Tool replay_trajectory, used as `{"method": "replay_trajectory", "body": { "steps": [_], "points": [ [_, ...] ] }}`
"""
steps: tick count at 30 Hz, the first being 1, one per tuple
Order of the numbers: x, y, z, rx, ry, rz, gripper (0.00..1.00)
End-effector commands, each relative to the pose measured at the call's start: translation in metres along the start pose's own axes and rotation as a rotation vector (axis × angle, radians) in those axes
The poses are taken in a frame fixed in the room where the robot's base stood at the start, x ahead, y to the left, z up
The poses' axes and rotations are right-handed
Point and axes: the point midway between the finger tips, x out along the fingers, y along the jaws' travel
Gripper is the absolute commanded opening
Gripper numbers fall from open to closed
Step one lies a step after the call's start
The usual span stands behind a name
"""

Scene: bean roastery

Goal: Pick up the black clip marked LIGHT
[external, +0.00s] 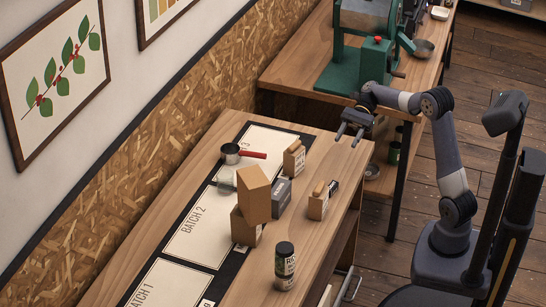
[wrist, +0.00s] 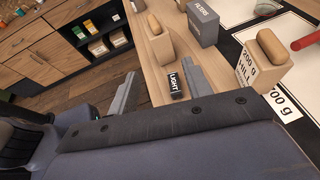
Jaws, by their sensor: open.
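The black clip marked LIGHT (wrist: 178,86) lies on the wooden bench top in the wrist view, its white lettering facing me. It shows between my two fingers in that picture, close beside the right one. In the external view a small black piece (external: 333,186), which looks like this clip, lies beside a kraft bag near the bench's right edge. My gripper (external: 350,132) is open and empty, held above the bench's far right end and apart from the clip. Its two grey fingers also show spread in the wrist view (wrist: 158,72).
A kraft bag (external: 317,206) stands close to the clip, with a grey FILTERS box (wrist: 203,22) and another bag (wrist: 262,68) nearby. A green machine (external: 350,75) is behind.

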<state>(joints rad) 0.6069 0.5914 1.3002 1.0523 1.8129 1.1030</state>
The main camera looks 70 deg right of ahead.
Motion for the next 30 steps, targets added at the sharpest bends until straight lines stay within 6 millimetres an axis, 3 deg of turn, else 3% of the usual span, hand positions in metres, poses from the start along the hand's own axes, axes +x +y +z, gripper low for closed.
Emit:
{"method": "replay_trajectory", "body": {
  "steps": [1, 3, 8, 30],
  "points": [
    [0.012, 0.001, -0.027, 0.013, -0.004, 0.005, 0.47],
    [0.024, 0.0, -0.056, 0.01, -0.004, 0.004, 0.47],
    [0.039, -0.001, -0.092, 0.002, 0.0, 0.001, 0.47],
    [0.13, -0.002, -0.102, 0.0, 0.002, 0.004, 0.47]
  ]
}}
